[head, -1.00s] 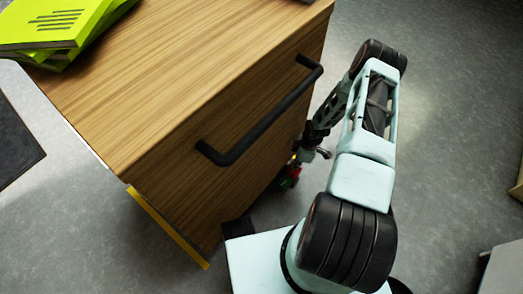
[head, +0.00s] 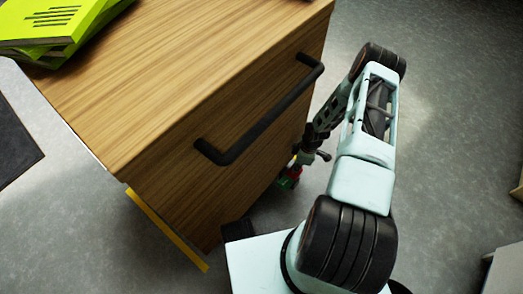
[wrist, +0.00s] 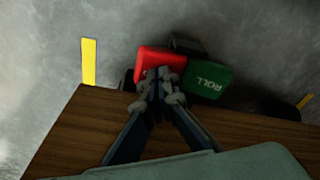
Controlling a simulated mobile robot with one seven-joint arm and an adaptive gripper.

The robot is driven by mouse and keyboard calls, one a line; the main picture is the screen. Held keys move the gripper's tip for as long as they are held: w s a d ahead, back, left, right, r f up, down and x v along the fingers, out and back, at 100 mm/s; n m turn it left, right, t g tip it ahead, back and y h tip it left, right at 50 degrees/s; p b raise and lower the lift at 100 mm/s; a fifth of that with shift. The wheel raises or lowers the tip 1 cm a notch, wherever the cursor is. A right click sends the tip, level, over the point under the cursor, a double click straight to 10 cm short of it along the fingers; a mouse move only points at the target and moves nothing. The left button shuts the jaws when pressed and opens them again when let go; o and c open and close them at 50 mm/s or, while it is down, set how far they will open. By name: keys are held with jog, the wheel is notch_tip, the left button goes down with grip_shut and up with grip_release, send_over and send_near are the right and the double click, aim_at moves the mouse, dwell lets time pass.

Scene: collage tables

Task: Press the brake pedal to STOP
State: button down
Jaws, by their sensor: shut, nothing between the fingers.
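The brake pedal has a red half (wrist: 155,62) and a green half marked ROLL (wrist: 209,79) side by side in the wrist view. The pedal also shows small in the head view (head: 289,177), low beside the wooden cabinet. My gripper (wrist: 160,76) is shut and empty.
The wooden cabinet (head: 190,85) with a black bar handle (head: 262,120) stands left of my arm. Yellow-green books (head: 55,25) lie on its top. Yellow strips show at its base (head: 168,232) and on the floor side in the wrist view (wrist: 89,62).

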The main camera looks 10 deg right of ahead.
jog(key=shift+f, duration=0.2)
jog(key=shift+r, duration=0.15)
jog(key=shift+r+p, duration=2.1)
jog(key=shift+r, duration=1.35)
